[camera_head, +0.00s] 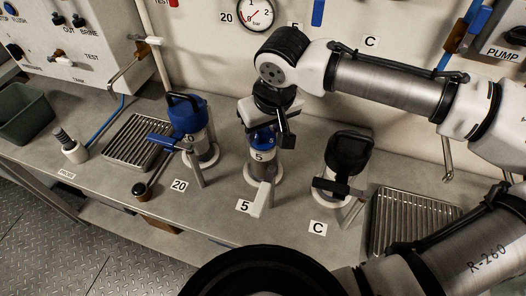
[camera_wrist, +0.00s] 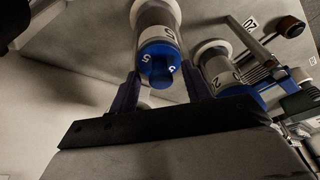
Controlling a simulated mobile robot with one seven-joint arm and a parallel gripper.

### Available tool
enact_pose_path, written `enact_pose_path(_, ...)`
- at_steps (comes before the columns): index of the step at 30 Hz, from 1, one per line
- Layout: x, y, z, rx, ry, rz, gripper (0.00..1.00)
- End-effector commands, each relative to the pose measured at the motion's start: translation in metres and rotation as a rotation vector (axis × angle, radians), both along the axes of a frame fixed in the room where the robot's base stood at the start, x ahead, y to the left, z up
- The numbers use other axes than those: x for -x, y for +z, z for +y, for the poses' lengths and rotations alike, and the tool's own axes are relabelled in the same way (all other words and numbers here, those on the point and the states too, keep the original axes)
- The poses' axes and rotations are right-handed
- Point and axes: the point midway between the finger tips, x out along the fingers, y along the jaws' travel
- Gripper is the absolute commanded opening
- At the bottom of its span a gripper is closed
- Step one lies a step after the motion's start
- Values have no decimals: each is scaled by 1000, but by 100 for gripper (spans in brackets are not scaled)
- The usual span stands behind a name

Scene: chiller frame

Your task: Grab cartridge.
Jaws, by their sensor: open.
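A cartridge marked 5 (camera_head: 259,157) with a blue cap stands upright in the middle station. In the wrist view the cartridge marked 5 (camera_wrist: 158,60) shows its blue cap between my two fingers. My gripper (camera_wrist: 160,72) is open, with one finger on each side of the cap; I cannot tell whether either touches it. In the head view my gripper (camera_head: 272,118) is right above the cap and hides part of it. A blue-capped cartridge marked 20 (camera_head: 203,140) stands to the left. A black-topped unit (camera_head: 347,158) stands behind label C to the right.
A slatted metal tray (camera_head: 143,140) lies at left and another slatted tray (camera_head: 415,222) at right. A green bin (camera_head: 27,112) and a small threaded post (camera_head: 72,147) are at far left. A gauge (camera_head: 255,13) and control boxes line the back wall.

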Motion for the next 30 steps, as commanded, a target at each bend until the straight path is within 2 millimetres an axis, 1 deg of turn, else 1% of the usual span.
enact_pose_path(3,-1,-4,1,-1,0,0,48)
enact_pose_path(8,-1,-3,1,-1,0,0,48)
enact_pose_path(11,-1,-3,1,-1,0,0,36)
enact_pose_path(19,-1,-3,0,-1,0,0,1)
enact_pose_path(30,-1,-2,0,-1,-1,-2,0)
